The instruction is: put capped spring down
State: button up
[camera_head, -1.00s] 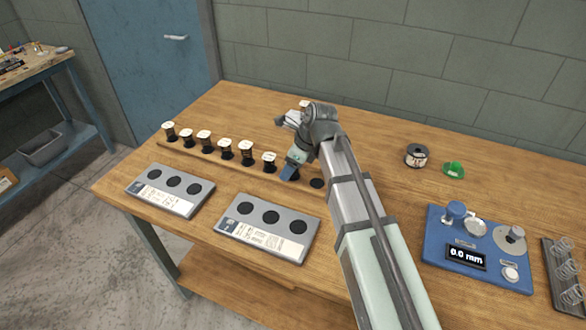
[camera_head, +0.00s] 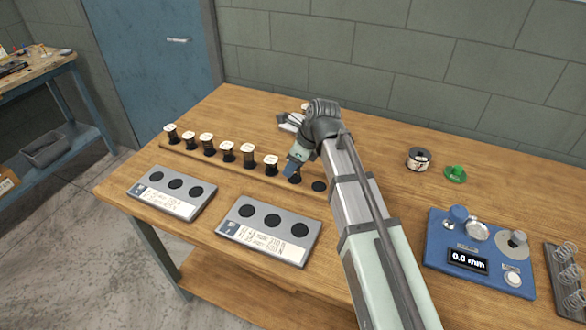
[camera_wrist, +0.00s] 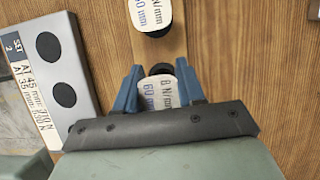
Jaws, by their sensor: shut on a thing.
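My gripper (camera_head: 291,170) is over the wooden rail (camera_head: 225,166), to the right of the row of capped springs. In the wrist view its two blue fingers (camera_wrist: 158,80) are shut on a capped spring (camera_wrist: 158,97), whose white label shows between them. A dark round spot (camera_wrist: 161,69) shows just beyond that cap. The held spring's lower part is hidden, so I cannot tell whether it touches the rail. The nearest standing capped spring (camera_head: 271,165) is left of my gripper, and its label also shows in the wrist view (camera_wrist: 153,14).
A bare black round spot (camera_head: 319,186) is on the rail right of my gripper. Two grey plates with black round spots, one left (camera_head: 171,208) and one nearer (camera_head: 231,228), lie in front. A blue gauge (camera_head: 437,262) reads 0.0 mm at right.

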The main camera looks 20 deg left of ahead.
notch_tip(320, 180, up, 8)
jog(key=shift+d+f, duration=0.1)
jog(key=shift+w+d, duration=0.2)
jog(key=shift+w, duration=0.05)
jog(key=w+a, duration=0.3)
jog(key=w, duration=0.4)
jog(key=w+a, duration=0.3)
jog(key=w, duration=0.5)
send_over(292, 118)
jog(key=shift+f, duration=4.45)
jog(key=shift+f, duration=0.15)
jog(key=o, duration=1)
jog(key=shift+o, duration=0.2)
